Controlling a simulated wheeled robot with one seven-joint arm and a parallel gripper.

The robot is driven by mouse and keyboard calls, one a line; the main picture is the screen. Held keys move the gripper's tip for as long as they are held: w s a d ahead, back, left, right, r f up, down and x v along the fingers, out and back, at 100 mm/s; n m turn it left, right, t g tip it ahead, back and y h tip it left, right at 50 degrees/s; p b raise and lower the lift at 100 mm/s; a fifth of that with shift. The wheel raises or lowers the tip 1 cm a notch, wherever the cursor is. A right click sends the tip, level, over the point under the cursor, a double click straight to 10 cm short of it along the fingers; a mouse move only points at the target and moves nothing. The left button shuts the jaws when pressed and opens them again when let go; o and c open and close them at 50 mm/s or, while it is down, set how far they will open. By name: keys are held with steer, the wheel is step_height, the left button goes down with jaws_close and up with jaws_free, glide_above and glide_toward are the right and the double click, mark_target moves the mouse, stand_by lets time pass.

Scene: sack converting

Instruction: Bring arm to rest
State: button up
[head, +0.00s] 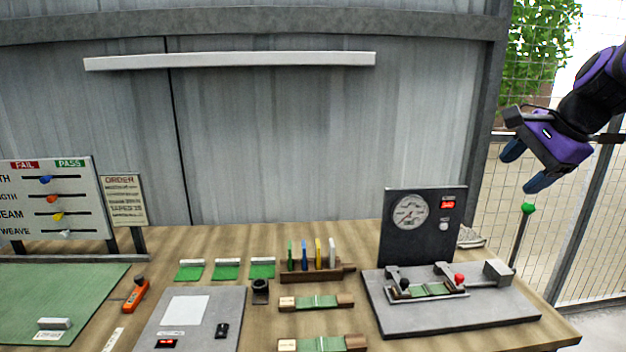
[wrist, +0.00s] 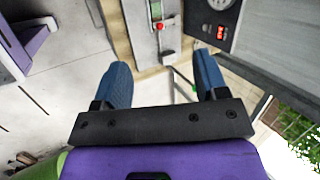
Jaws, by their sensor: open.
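My gripper (head: 526,166) is raised at the right of the head view, in front of the wire fence and beyond the bench's right edge. Its two blue fingers are apart and nothing is between them. In the wrist view my gripper (wrist: 160,82) also shows open and empty, with the bench edge and the floor below it. The arm is purple and black and comes in from the upper right of the head view.
The wooden bench (head: 365,260) carries a gauge tester (head: 424,228) with a clamp base, a pass/fail board (head: 52,200), a green mat (head: 60,300) and several green samples. A green-topped lever (head: 528,208) stands below my gripper. Air around my gripper is clear.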

steer(key=s+a+f+n+h, duration=0.1)
steer(key=s+a+n, duration=0.2)
steer(key=s+n, duration=0.4)
steer(key=s+a+f+n+h, duration=0.1)
steer(key=s+a+n+h, duration=0.1)
steer(key=s+n, duration=0.6)
steer(key=s+a, duration=0.1)
steer(key=s, duration=0.5)
steer(key=shift+a+f+n, duration=0.25)
steer(key=shift+f+n, duration=0.05)
steer(key=shift+f, duration=0.1)
